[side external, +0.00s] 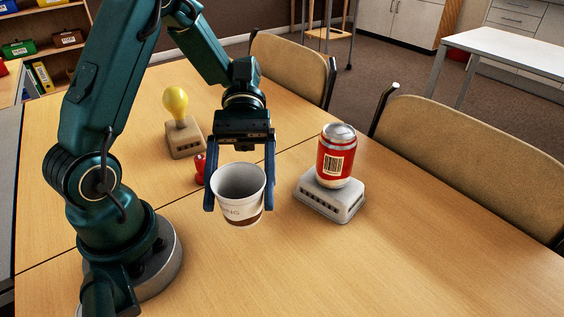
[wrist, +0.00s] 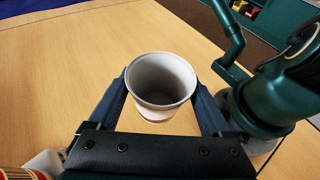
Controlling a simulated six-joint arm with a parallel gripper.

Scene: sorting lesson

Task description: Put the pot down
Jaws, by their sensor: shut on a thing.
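The pot (side external: 241,208) is a white tapered cup with a brown band low down and some lettering. My gripper (side external: 240,206) is shut on it, one blue finger on each side. The pot is upright and looks empty. It also shows between the fingers in the wrist view (wrist: 161,82), with the tabletop around it. I cannot tell for sure how far its base is from the table (side external: 300,262).
A red can (side external: 337,158) stands on a grey block (side external: 330,197) to the right. A yellow bulb (side external: 175,103) stands on another block (side external: 185,139) behind left. The table's front right is clear. Chairs (side external: 480,160) line the far side.

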